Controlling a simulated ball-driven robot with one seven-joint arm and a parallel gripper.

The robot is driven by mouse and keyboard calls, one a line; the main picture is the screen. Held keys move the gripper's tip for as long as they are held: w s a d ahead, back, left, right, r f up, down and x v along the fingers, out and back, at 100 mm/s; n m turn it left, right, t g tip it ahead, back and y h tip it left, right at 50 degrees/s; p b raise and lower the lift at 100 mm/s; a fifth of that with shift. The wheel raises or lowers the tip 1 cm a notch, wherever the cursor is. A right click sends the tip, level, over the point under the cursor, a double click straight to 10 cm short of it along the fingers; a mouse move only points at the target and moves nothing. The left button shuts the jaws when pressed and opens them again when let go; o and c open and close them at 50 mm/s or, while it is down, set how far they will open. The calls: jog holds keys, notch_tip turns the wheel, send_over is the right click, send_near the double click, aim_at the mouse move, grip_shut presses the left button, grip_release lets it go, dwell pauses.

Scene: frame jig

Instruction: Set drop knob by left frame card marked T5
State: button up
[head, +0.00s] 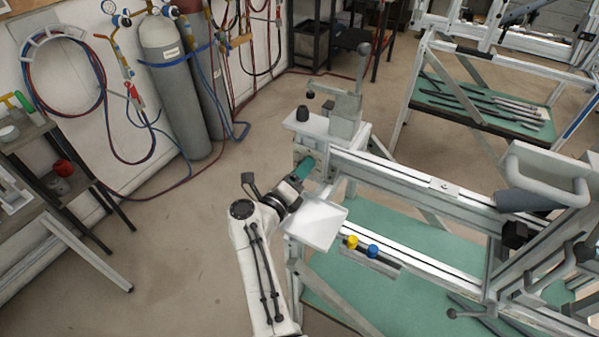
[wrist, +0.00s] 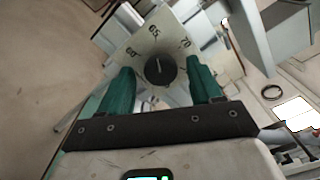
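In the wrist view, a round black knob (wrist: 160,70) sits on a pale card (wrist: 150,42) with dark printed numbers around it. My gripper (wrist: 161,72) is open, with one green finger on each side of the knob and a visible gap on both sides. In the head view, my gripper (head: 303,167) is at the left end of the frame's upper rail, in front of a pale plate (head: 300,152). The knob is hidden there.
A pale tray (head: 316,222) is close beside my wrist. A clamp block (head: 340,122) with a lever stands above the rail end (head: 390,182). Yellow (head: 352,242) and blue (head: 372,251) knobs sit on the lower rail.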

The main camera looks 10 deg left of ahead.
jog(key=v, duration=1)
jog(key=shift+s, duration=0.4)
jog(key=shift+a, duration=0.1)
